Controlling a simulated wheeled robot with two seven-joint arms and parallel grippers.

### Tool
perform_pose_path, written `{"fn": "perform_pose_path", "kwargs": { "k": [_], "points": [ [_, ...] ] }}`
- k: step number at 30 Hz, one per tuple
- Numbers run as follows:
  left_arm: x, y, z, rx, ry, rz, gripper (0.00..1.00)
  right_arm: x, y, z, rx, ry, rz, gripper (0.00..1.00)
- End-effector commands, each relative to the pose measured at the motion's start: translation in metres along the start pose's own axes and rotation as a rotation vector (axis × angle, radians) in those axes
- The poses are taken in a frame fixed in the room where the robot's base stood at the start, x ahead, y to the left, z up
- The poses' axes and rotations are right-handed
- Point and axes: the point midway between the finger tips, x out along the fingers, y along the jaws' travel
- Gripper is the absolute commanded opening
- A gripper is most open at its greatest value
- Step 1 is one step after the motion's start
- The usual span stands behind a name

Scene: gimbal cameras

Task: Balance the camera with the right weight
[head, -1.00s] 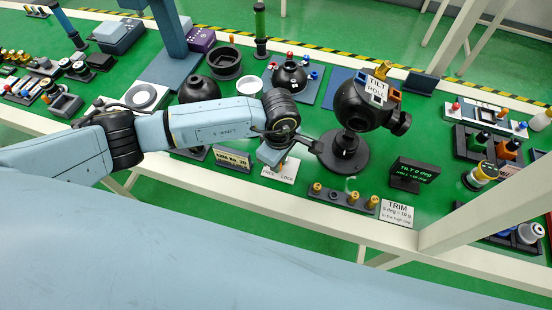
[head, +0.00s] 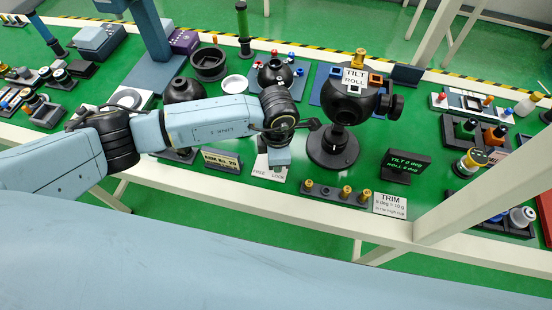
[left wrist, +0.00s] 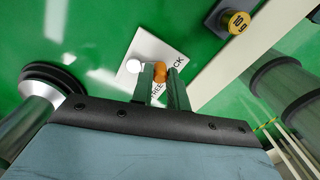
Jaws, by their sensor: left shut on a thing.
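The camera (head: 350,100) is a black ball on a round black stand, with a "TILT ROLL" label and coloured square sockets. A brass weight (head: 358,58) sits on top of it. The ball looks upright, and the display (head: 405,167) reads tilt 0 and roll 0. A dark rack (head: 327,191) in front holds brass weights and one empty-looking spot. My left gripper (head: 279,160) is over the white FREE/LOCK plate (head: 265,174). In the left wrist view its fingers (left wrist: 160,88) are shut on an orange knob (left wrist: 160,74) at this plate. My right gripper is out of view.
The TRIM card (head: 390,205) lies right of the rack. A smaller black ball device (head: 275,75) stands behind my left wrist. Trays of coloured parts (head: 482,133) are at the right. A pale post (head: 470,190) crosses the front right.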

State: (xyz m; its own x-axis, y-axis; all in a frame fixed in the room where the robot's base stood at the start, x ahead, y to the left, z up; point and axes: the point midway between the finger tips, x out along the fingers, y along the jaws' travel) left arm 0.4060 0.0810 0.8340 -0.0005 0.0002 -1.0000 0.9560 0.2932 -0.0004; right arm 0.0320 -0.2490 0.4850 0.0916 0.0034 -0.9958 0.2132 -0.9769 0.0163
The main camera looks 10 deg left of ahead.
Motion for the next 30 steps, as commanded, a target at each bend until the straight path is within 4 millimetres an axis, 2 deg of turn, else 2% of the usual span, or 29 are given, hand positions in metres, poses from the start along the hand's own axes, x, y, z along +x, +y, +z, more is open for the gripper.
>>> {"fn": "perform_pose_path", "kwargs": {
  "k": [13, 14, 18, 26, 30],
  "points": [
    [-0.0007, 0.0007, 0.0007, -0.011, -0.001, 0.001, 0.0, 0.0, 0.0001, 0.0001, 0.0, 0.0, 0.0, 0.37],
    [-0.0007, 0.0007, 0.0007, -0.011, -0.001, 0.001, 0.18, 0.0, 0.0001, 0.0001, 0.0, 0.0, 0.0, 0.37],
    [-0.0006, 0.0006, 0.0007, -0.01, -0.001, 0.001, 0.37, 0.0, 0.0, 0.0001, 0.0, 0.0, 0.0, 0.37],
    [-0.0005, 0.0002, 0.0005, -0.009, -0.001, 0.001, 0.38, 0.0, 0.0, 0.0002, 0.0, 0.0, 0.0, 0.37],
    [-0.0084, 0.0007, 0.0008, -0.009, -0.002, 0.001, 0.38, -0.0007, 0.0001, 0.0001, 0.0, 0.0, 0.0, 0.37]
  ]
}}
